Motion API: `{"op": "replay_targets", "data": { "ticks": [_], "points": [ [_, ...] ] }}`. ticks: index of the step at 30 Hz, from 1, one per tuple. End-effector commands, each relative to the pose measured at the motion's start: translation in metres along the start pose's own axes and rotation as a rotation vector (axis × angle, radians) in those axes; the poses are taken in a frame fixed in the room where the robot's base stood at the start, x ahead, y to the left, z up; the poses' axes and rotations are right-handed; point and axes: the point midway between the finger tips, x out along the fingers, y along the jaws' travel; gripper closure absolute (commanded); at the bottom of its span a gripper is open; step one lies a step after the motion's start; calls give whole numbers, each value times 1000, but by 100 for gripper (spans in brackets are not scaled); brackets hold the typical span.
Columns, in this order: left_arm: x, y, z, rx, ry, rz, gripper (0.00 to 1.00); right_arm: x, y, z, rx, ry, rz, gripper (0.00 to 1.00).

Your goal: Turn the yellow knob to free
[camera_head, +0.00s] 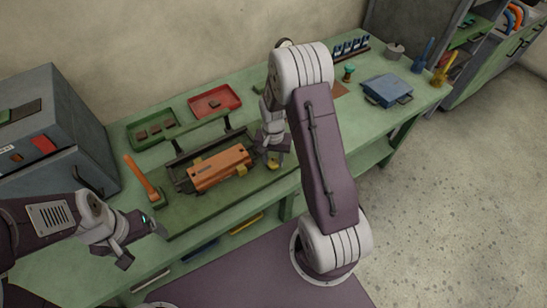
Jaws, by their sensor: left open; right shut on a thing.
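The yellow knob (273,164) sits on the bench at the right end of a dark roller frame (185,183). My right gripper (274,155) points down over it from above, with its jaws shut on the knob; the fingers partly cover it. Which way the knob is turned is too small to tell. An orange-brown block with yellow bands (221,168) lies across the frame, left of the knob. My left gripper (141,243) is open and empty, in front of the bench's left part, apart from everything.
An orange-handled lever (142,178) stands left of the frame. Behind it lie a green tray (152,129) and a red tray (214,103). A blue box (387,90) sits at the right, and a grey cabinet (55,135) at the left. The bench's front left is clear.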

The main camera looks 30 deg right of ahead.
Motion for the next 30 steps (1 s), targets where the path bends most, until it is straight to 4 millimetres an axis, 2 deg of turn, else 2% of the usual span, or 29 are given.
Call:
{"op": "replay_targets", "data": {
  "ticks": [21,30],
  "points": [
    [-18,0,-2,0,0,0,15,-2,-2,-1,-674,5,-1,100],
    [-22,0,-2,0,0,0,15,-2,-3,-1,-903,7,0,100]
  ]
}}
